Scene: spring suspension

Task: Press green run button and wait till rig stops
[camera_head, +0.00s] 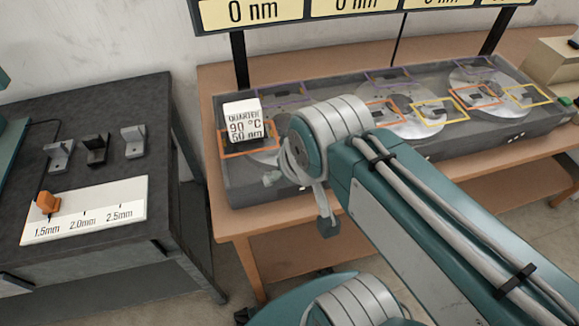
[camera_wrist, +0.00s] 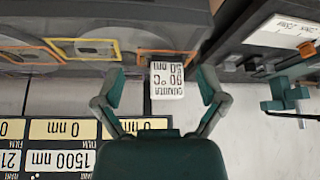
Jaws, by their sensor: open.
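A white block (camera_head: 242,122), labelled 90 °C, stands at the rig's left end by an orange frame. In the wrist view, my gripper (camera_wrist: 161,77) is open, its fingers spread on either side of the block (camera_wrist: 173,78); contact cannot be told. In the head view my arm hides most of the gripper.
A dark side table (camera_head: 90,95) at left carries small metal brackets (camera_head: 96,148) and a white thickness scale (camera_head: 90,212) with an orange marker (camera_head: 47,203) near 1.5mm. A gap separates it from the wooden table (camera_head: 235,222). A beige box (camera_head: 555,62) stands at far right.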

